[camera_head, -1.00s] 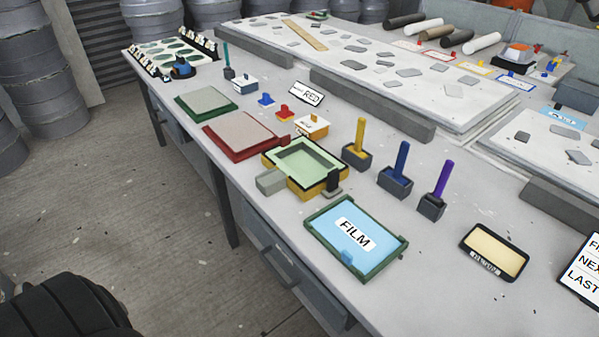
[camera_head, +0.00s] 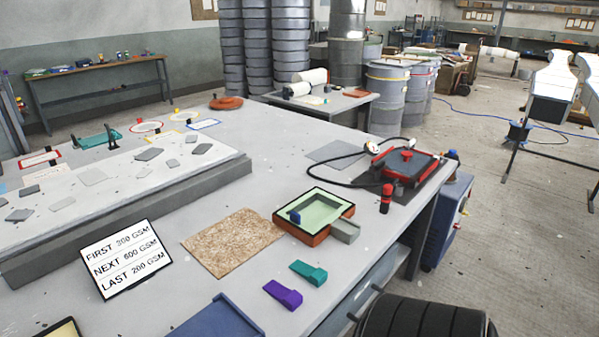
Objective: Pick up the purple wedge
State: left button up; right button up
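The purple wedge (camera_head: 283,294) lies on the table near its front edge, in the lower middle of the head view. A teal green wedge (camera_head: 308,272) lies just behind it to the right, apart from it. Nothing covers the purple wedge. Neither of my grippers shows in the view. A dark rounded shape, cut off by the bottom edge, stands at the lower right, beyond the table's edge.
An orange mould (camera_head: 300,239) with a pale green inside stands behind the wedges. A brown fibre mat (camera_head: 233,242) and a text card (camera_head: 125,259) lie to the left. A blue tray (camera_head: 218,321) is at the bottom. A red-framed device (camera_head: 408,165) stands at the back right.

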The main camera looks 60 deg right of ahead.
aim_at(291, 300)
jog(key=z, duration=1.7)
